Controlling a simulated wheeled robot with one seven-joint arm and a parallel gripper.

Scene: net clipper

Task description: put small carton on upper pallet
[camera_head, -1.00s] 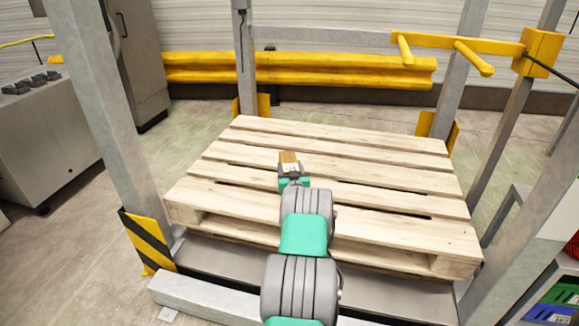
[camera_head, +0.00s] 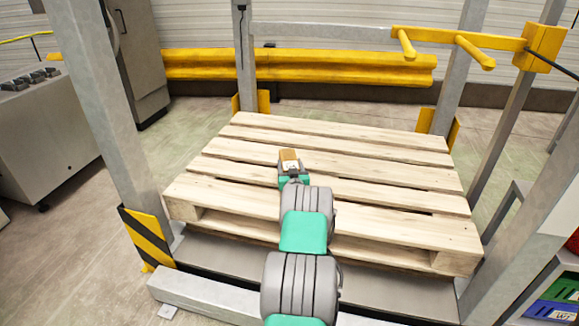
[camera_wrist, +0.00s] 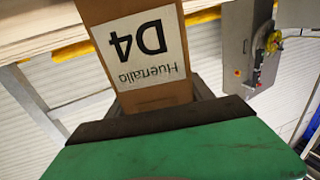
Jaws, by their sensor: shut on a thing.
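The small carton (camera_head: 289,155) is brown cardboard with a white label. In the wrist view the carton (camera_wrist: 172,98) fills the upper middle, and its label reads "D4" upside down. My gripper (camera_head: 290,168) is shut on the carton. In the head view both appear over the middle of the wooden pallet (camera_head: 385,178). Whether the carton touches the slats or hangs above them cannot be told. My arm hides part of the pallet's near side.
Grey metal posts (camera_head: 105,130) frame the pallet. A yellow bar with prongs (camera_head: 460,42) stands at the right. A yellow rail (camera_head: 340,68) runs behind. A grey cabinet (camera_head: 45,130) is at the left. The pallet's slats are otherwise bare.

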